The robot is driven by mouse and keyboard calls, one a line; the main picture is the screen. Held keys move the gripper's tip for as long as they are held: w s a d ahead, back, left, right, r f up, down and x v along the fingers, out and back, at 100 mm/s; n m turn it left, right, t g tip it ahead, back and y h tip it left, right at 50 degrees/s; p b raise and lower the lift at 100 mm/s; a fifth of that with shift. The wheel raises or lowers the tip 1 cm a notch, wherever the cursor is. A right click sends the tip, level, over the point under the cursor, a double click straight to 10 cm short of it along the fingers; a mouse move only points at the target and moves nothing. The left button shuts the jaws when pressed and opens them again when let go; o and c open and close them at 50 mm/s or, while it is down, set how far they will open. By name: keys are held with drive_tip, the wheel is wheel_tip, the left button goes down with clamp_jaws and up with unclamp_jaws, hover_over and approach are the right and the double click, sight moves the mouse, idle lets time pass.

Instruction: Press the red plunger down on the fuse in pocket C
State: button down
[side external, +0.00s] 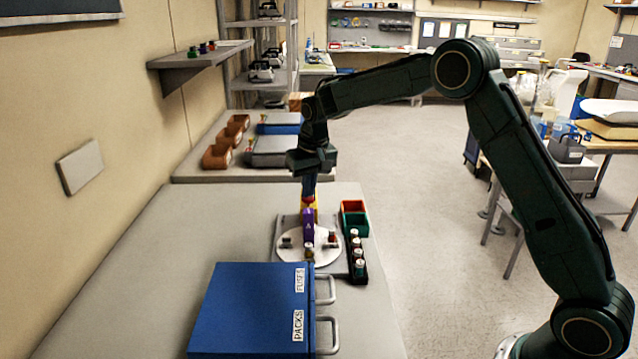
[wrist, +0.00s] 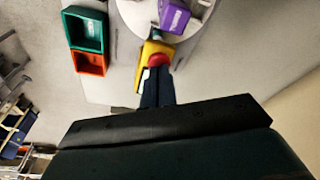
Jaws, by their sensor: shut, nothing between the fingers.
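The red plunger (wrist: 158,60) sits on a yellow body (wrist: 153,49) at the edge of the white round plate (wrist: 138,14). My gripper (wrist: 158,74) is shut and empty, its fingertips right at the plunger; I cannot tell whether they touch it. In the side view my gripper (side external: 309,190) points straight down over the yellow body (side external: 309,204). A purple block (side external: 308,228) stands in front of it on the round plate (side external: 292,255). Small fuse-like pieces (side external: 309,250) sit on the plate. Pocket C and any fuse under the plunger are hidden.
A green bin (side external: 353,207) and an orange bin (side external: 354,221) stand right of the plate. A black rack (side external: 364,277) with several capped pieces lies nearby. A blue cabinet (side external: 248,300) marked FUSES and PACKS fills the front. The table's left side is clear.

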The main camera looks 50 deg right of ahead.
drive_tip(key=shift+f, duration=0.5)
drive_tip(key=shift+r, duration=0.1)
idle(0.4)
drive_tip(key=shift+r, duration=3.4)
